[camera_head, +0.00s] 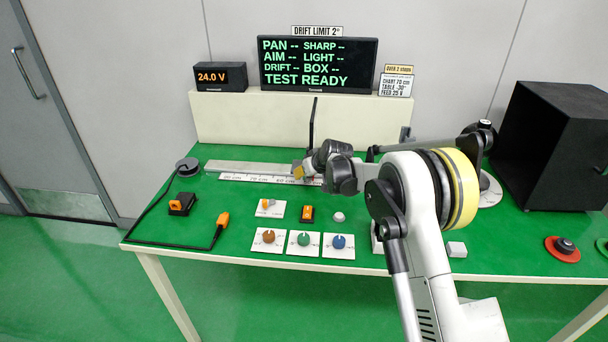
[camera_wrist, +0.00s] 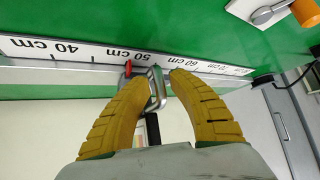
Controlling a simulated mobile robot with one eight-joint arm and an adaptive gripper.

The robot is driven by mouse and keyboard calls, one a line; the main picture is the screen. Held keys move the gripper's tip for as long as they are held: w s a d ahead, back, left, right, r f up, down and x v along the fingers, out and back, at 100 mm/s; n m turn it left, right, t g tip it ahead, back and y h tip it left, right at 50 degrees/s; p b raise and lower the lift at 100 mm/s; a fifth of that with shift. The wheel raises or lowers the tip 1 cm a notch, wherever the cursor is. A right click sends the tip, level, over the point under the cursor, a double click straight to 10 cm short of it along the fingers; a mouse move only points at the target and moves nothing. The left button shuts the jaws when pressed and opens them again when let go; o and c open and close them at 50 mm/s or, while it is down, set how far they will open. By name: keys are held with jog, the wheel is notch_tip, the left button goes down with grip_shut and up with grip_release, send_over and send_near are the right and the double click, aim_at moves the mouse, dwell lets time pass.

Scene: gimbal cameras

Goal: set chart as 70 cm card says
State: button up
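The card (camera_head: 396,86) beside the display reads chart 70 cm, table -30°, feed 25 V. A rail with a white centimetre scale (camera_head: 245,178) runs along the table; the scale (camera_wrist: 95,55) shows upside down in the wrist view. A red pointer (camera_wrist: 128,68) stands close to the 50 cm label. A grey metal handle (camera_wrist: 157,88) is beside the pointer. My gripper (camera_wrist: 158,78) has its yellow fingers apart, one on each side of the handle; firm contact cannot be made out. In the head view my gripper (camera_head: 304,172) is at the rail, partly hidden by my arm.
The display (camera_head: 318,64) reads TEST READY, with blank readings; the supply box (camera_head: 219,77) reads 24.0 V. Knobs (camera_head: 304,240) and switches sit in front of the rail. A black box (camera_head: 554,140) stands at the right. A cable (camera_head: 150,212) lies at the left.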

grip_shut()
jog(key=shift+a, duration=0.1)
